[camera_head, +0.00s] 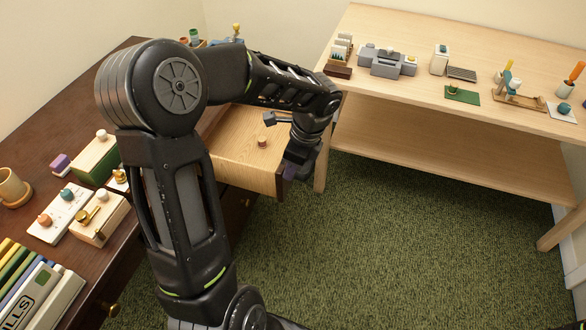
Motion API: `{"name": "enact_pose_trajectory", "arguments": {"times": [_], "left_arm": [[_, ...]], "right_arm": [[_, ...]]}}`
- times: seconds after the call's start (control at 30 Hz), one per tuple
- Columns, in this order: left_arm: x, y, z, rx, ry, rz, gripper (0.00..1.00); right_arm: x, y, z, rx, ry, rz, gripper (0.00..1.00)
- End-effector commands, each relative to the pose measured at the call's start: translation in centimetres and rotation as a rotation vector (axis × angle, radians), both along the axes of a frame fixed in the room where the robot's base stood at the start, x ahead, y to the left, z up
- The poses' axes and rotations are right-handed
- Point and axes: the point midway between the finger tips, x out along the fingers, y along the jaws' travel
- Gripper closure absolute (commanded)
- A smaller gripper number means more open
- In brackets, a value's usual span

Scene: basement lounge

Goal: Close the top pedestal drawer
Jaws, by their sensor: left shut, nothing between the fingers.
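The top pedestal drawer (245,176) sticks out to the right from the dark wooden desk (128,262), with its light wood inside showing. A small brownish round piece (262,142) shows in the drawer area. My left arm reaches across the desk and over the drawer. My left gripper (290,172) points down at the drawer's outer right end, close to its front. Its fingers are shut with nothing between them. I cannot tell whether they touch the drawer front, and the arm hides part of the drawer. My right gripper is not in view.
A light wood table (410,109) with a lower shelf stands behind the drawer, holding several small items. The desk carries a cup (13,188), small boxes and books (28,285). Green carpet (380,240) right of the desk is clear.

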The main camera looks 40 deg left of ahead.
Motion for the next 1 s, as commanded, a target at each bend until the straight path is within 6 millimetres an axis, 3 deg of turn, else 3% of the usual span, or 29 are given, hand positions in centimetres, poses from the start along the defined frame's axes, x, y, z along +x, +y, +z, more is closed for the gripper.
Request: {"name": "enact_pose_trajectory", "arguments": {"times": [0.27, 0.7, 1.0], "left_arm": [[-1.5, 3.9, 0.4, 0.004, 0.004, 0.007, 1.00], [-5.1, 14.2, 0.5, 0.004, 0.004, 0.008, 1.00], [-6.8, 19.1, 0.2, 0.003, 0.004, 0.005, 1.00]], "right_arm": [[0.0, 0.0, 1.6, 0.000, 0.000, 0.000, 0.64], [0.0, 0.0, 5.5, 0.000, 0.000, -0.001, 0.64], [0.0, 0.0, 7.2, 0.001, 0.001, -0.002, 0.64]]}}
